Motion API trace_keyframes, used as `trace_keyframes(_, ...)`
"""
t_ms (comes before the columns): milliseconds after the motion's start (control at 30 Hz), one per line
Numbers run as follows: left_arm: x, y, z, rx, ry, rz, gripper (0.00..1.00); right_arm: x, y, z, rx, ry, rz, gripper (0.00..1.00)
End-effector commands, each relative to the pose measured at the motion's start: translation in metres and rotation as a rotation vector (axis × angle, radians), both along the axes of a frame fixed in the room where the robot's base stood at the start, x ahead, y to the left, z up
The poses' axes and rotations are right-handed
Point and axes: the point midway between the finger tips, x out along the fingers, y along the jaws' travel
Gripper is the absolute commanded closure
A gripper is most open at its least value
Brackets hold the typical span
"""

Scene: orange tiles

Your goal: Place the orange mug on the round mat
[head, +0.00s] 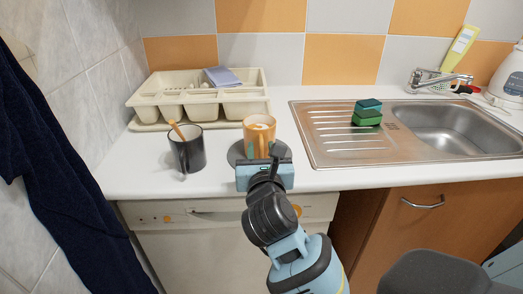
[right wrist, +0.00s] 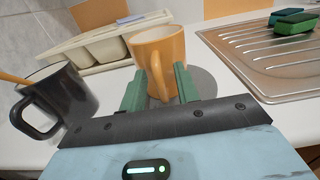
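The orange mug (head: 259,135) stands upright on the dark round mat (head: 236,151), with its handle toward me. The right wrist view shows the mug (right wrist: 158,47) up close and part of the mat (right wrist: 206,84) at its right. My right gripper (head: 264,161) is at the near side of the mug. Its green fingers (right wrist: 160,82) are apart, one on each side of the mug's handle. Whether they touch the handle is hard to see. The mug's base is partly hidden by the gripper. My left gripper is not in view.
A black mug (head: 187,151) with a wooden utensil in it stands left of the mat. A cream rack (head: 200,105) is behind. The steel sink (head: 330,145) with green sponges (head: 367,115) is at the right. A dark blue cloth (head: 65,190) hangs at left.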

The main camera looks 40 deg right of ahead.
Motion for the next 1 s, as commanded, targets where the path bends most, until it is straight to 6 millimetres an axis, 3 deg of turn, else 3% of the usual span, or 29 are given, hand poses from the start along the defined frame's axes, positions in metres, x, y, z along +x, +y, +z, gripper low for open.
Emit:
trace_keyframes(367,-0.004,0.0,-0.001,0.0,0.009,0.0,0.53,-0.003,0.003,0.003,0.001,-0.001,0.002,0.69)
trace_keyframes(800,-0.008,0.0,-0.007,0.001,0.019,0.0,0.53,-0.072,0.044,0.001,0.002,0.002,0.001,0.69)
trace_keyframes(1000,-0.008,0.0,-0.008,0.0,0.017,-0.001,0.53,-0.094,0.058,0.002,0.001,0.002,0.001,0.69)
